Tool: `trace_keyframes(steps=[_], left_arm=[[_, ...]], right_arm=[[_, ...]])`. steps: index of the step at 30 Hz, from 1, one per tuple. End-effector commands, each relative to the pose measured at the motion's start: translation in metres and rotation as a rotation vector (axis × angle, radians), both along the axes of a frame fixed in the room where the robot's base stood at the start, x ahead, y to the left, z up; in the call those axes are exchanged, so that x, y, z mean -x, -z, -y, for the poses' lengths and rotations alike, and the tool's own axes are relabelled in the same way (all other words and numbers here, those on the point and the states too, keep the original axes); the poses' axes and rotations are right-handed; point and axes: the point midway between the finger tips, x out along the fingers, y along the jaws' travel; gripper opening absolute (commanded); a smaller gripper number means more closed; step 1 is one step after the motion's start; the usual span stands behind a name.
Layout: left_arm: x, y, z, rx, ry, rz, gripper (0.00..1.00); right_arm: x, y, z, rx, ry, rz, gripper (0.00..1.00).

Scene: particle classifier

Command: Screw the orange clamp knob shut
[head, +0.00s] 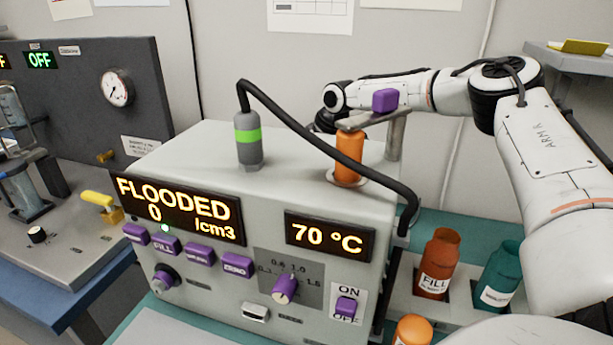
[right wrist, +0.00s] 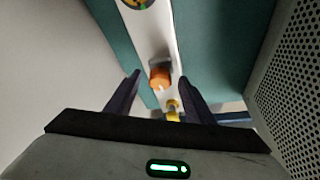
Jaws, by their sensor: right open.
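An orange cylinder (head: 349,158) stands upright on top of the machine (head: 220,170), under a flat metal bar (head: 372,118) with a purple block (head: 385,100) on it. An orange knob-like piece (right wrist: 160,77) shows in the right wrist view, with a small yellow part below it; I cannot tell whether it is the clamp knob. My right gripper (right wrist: 160,75) is open, its two dark fingers on either side of that orange piece in the picture, with a visible gap. My left gripper is out of view.
A black cable arches from a grey-green sensor (head: 248,140) over the machine's top. A metal post (head: 396,135) rises by the bar. Orange (head: 438,264) and teal (head: 498,277) bottles stand at the right. A perforated panel (right wrist: 288,80) lies right in the wrist view.

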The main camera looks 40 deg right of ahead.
Motion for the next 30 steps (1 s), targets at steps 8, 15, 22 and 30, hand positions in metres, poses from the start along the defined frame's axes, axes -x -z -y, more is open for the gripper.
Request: trace_keyframes(steps=[8,15,22,30], left_arm=[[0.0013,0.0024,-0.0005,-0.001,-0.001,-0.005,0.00],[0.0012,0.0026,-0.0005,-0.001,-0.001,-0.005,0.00],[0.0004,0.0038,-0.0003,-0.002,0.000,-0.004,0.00],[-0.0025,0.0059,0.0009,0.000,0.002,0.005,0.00]], right_arm=[[-0.0003,-0.0001,0.0001,0.000,0.000,0.001,0.38],[-0.0002,-0.0002,0.0001,0.000,0.000,0.000,0.07],[-0.0002,-0.0001,-0.0004,0.001,0.029,0.001,0.07],[-0.0003,0.0005,-0.0022,0.001,0.175,0.000,0.07]])
